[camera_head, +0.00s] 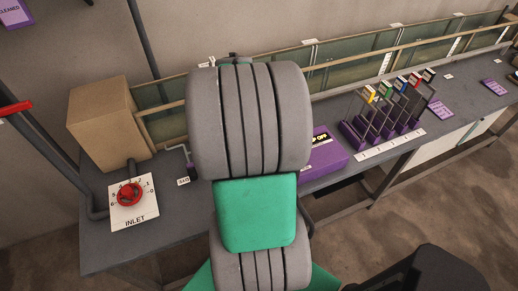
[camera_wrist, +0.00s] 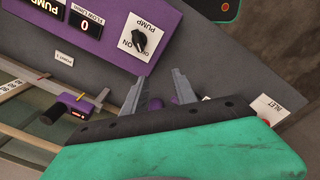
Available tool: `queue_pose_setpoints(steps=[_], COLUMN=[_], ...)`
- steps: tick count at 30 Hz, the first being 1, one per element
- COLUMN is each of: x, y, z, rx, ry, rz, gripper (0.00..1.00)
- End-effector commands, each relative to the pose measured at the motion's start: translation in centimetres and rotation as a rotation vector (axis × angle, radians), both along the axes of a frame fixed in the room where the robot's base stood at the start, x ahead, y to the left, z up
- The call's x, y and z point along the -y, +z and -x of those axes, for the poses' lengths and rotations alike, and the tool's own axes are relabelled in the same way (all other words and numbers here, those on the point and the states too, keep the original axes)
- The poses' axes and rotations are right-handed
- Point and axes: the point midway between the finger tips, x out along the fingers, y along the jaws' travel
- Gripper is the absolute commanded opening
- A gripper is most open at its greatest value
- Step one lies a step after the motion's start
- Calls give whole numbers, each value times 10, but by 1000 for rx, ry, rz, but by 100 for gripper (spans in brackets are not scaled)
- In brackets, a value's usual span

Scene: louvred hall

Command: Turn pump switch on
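The pump switch (camera_wrist: 140,40) is a black knob on a white plate marked PUMP and ON in the wrist view. It sits on a purple box (camera_wrist: 105,50) with dark displays, one reading 0. The box shows partly in the head view (camera_head: 322,160), right of my arm, with a display ending in OFF; the knob is hidden there. My gripper (camera_wrist: 158,78) is open in the wrist view. Its two grey fingers are apart, below the knob in the picture, and do not appear to touch it. My arm hides the gripper in the head view.
A red INLET valve (camera_head: 130,194) and a cardboard box (camera_head: 105,120) stand at the left of the grey bench. A purple rack (camera_head: 375,132) with several coloured tags stands at the right. A small purple item (camera_wrist: 80,103) with a black handle shows in the wrist view.

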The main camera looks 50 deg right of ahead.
Motion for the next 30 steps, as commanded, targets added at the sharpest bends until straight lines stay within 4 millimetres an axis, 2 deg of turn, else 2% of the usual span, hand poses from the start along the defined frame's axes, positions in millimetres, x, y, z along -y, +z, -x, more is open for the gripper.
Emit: queue_pose_setpoints(steps=[1,3,6,11,28,30], x=[22,41,50,51,51,51], y=[5,-1,-10,-28,-109,-101], z=[17,33,42,42,42,42], rx=[-19,-30,-36,-36,-35,-34], ry=[3,25,43,45,42,42], rz=[-17,-30,-37,-36,-36,-34], gripper=[34,34,34,34,34,34])
